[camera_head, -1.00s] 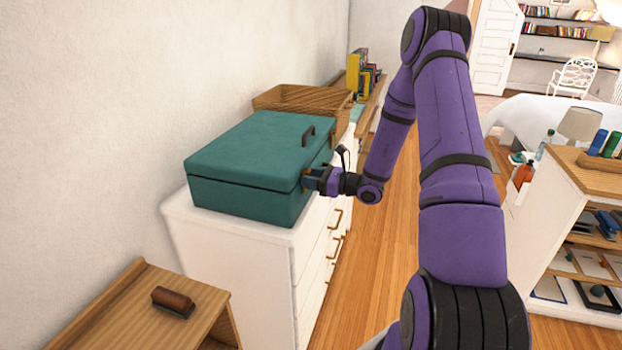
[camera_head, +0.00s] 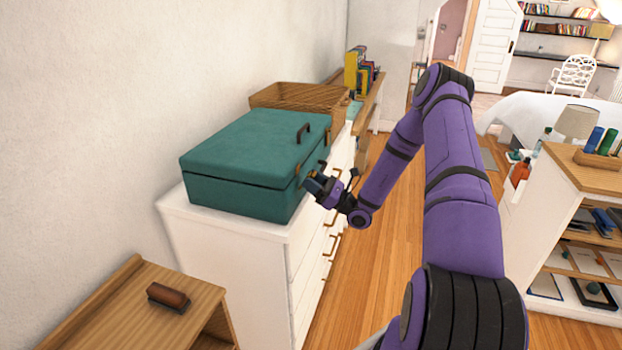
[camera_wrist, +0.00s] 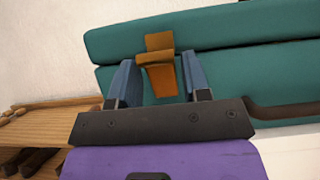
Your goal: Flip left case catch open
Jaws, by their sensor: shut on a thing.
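The left catch (camera_wrist: 159,42) is a brass-brown piece across the seam between lid and body. Its upper plate sits on the lid, a ledge juts out at the seam, and a tapered part hangs below. My gripper (camera_head: 311,182) is at the case's front face near its closer end. The contact itself is partly hidden by the fingers.
The white dresser (camera_head: 225,235) has drawer pulls beneath my gripper. A wicker basket (camera_head: 290,95) stands behind the case. A wooden desk (camera_head: 120,310) with a brown brush-like object (camera_head: 168,296) is at the near left. The floor (camera_head: 385,240) right of the dresser is clear.

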